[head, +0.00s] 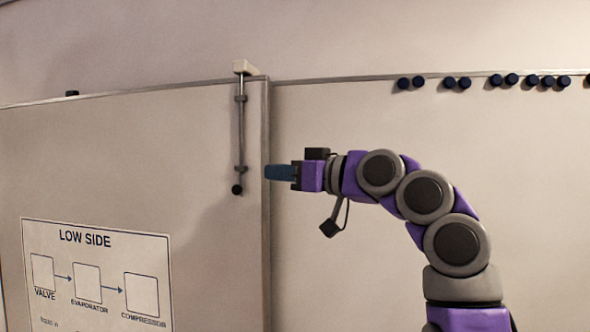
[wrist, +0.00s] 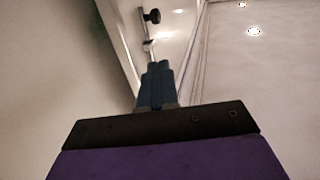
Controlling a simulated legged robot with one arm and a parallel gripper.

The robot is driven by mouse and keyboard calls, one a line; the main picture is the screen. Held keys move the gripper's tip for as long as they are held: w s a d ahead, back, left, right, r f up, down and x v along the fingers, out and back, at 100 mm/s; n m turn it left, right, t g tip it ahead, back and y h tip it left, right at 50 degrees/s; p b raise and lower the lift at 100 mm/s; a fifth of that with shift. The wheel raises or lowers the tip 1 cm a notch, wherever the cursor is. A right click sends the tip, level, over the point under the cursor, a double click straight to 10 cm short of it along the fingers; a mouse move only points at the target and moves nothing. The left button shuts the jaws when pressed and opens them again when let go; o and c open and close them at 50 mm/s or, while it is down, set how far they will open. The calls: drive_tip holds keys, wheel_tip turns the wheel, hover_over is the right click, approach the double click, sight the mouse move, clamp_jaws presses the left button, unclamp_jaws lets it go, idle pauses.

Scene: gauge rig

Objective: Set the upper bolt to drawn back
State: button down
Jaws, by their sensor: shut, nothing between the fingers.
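The upper bolt (head: 240,130) is a thin upright metal rod near the right edge of the light panel, running through two small guides. Its top end reaches a pale block (head: 244,67) at the panel's top edge. A round black knob (head: 237,189) sits at its lower end. In the wrist view the knob (wrist: 152,16) and part of the rod show beyond the fingertips. My gripper (head: 268,172) is shut and empty, to the right of the knob and slightly higher in the head view. Its blue fingers (wrist: 158,82) are together in the wrist view, apart from the knob.
The light panel (head: 130,150) ends in a vertical edge (head: 266,220) just left of my gripper. A "LOW SIDE" diagram (head: 97,275) is on the panel, lower left. Several dark round knobs (head: 457,83) line the top of the wall behind at right.

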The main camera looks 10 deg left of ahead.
drive_tip(key=p+x, duration=0.1)
drive_tip(key=x, duration=0.3)
drive_tip(key=shift+a, duration=0.25)
drive_tip(key=shift+w+a+f, duration=0.25)
drive_tip(key=shift+a+f, duration=0.2)
drive_tip(key=shift+f, duration=0.1)
drive_tip(key=shift+w+a+f, duration=0.2)
drive_tip(key=shift+a+f, duration=0.25)
drive_tip(key=shift+f, duration=0.1)
drive_tip(key=shift+w+a+f, duration=0.1)
drive_tip(key=shift+f, duration=0.1)
